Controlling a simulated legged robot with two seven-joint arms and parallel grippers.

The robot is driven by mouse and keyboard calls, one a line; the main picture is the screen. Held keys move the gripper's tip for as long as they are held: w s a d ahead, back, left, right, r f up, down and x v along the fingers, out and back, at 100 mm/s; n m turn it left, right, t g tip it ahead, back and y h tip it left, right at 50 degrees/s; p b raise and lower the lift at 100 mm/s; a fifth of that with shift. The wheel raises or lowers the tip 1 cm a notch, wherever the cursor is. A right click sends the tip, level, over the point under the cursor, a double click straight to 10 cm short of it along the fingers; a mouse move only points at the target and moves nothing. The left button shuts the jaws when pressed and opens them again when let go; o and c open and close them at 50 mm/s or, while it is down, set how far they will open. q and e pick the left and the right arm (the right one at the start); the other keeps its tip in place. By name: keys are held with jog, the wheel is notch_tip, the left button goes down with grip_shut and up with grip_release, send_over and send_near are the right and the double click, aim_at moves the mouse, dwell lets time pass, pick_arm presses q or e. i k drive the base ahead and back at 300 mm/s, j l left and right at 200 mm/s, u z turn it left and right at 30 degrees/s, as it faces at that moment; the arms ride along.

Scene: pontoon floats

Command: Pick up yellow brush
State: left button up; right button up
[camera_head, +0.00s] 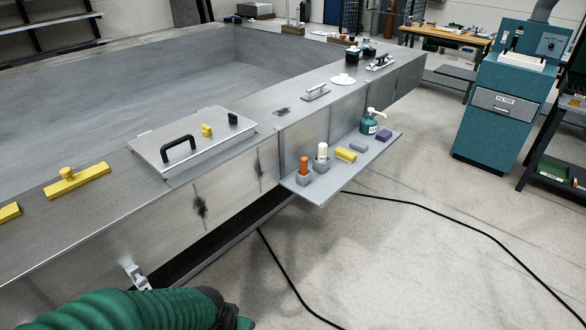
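A small yellow block-like item (346,155), which may be the yellow brush, lies on the grey side shelf (320,190). Its bristles cannot be made out. A yellow bar with a round knob (76,181) lies on the metal float's top at the left, and part of another yellow piece (9,212) shows at the left edge. A green-sleeved arm of mine comes in at the bottom left and ends in a dark joint, well apart from the shelf. No gripper fingers can be made out in view.
The shelf also holds an orange-topped item (304,166), a white-topped item (322,152), a green pump bottle (369,123), a grey block (358,146) and a purple block (384,135). A handled metal lid (215,146) lies on the float. Black cables cross the open floor.

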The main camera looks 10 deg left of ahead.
aim_at(344, 155)
jog(key=i+l+u, duration=0.1)
jog(key=u, duration=0.35)
jog(key=i+l+u, duration=0.2)
jog(key=u, duration=0.2)
jog(key=i+l, duration=0.3)
jog(key=i+l+u, duration=0.15)
jog(key=i+l, duration=0.4)
jog(key=l, duration=0.25)
jog(key=i+l+u, duration=0.15)
jog(key=i+l, duration=0.4)
jog(key=l, duration=0.25)
jog(key=i+l+u, duration=0.1)
jog(key=i+l, duration=0.15)
jog(key=l, duration=0.15)
jog(key=i+l+u, duration=0.1)
jog(key=i+l, duration=0.15)
jog(key=l, duration=0.2)
